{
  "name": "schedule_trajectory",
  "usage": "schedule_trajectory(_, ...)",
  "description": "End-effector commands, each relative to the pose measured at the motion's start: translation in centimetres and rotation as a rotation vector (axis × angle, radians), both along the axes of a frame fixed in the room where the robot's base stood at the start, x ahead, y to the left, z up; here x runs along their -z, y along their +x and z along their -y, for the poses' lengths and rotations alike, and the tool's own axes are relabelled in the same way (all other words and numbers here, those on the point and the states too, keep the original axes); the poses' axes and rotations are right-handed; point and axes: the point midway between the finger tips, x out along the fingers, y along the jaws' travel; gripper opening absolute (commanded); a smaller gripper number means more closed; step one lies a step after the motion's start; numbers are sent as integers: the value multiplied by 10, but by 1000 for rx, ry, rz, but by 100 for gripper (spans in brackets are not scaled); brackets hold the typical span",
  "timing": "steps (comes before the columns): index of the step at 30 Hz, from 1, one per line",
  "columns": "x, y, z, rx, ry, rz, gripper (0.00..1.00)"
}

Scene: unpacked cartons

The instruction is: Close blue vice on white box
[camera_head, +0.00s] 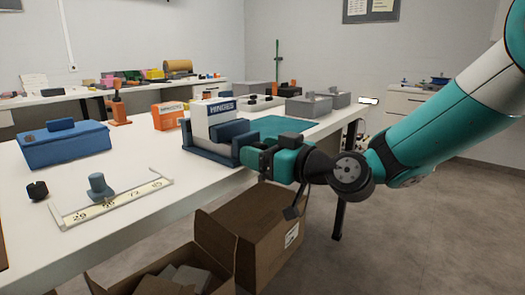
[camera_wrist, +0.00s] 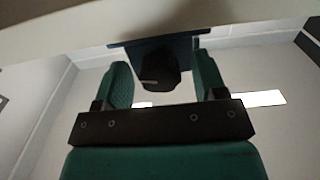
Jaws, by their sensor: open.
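The blue vice (camera_head: 208,151) stands near the right edge of the white table. The white box (camera_head: 205,115), marked HINGES, stands upright in it between its jaws; I cannot tell whether both jaws touch the box. My gripper (camera_head: 250,155), with teal fingers, is at the near right end of the vice, at the table edge. In the wrist view the fingers (camera_wrist: 163,80) are apart, on either side of a dark knob (camera_wrist: 158,70) in front of the blue vice (camera_wrist: 190,48). The knob shows no clear finger contact. The box is not visible in the wrist view.
A blue case (camera_head: 65,146), a grey knob piece (camera_head: 99,187) by a numbered strip (camera_head: 118,202) and an orange carton (camera_head: 168,115) are on the table (camera_head: 135,150). A teal mat (camera_head: 285,127) lies behind the vice.

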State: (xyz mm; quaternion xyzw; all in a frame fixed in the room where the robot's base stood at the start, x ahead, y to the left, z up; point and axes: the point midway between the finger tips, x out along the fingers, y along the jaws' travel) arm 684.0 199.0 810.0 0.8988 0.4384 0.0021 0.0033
Motion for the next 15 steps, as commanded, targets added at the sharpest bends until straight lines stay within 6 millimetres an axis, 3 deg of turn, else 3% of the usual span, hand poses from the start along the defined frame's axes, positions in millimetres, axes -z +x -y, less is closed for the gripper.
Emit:
schedule_trajectory(2,0,0,0,0,0,0,65)
schedule_trajectory(6,0,0,0,0,-1,-1,32)
schedule_trajectory(9,0,0,0,0,-1,-1,15)
schedule_trajectory(15,0,0,1,0,51,-67,15)
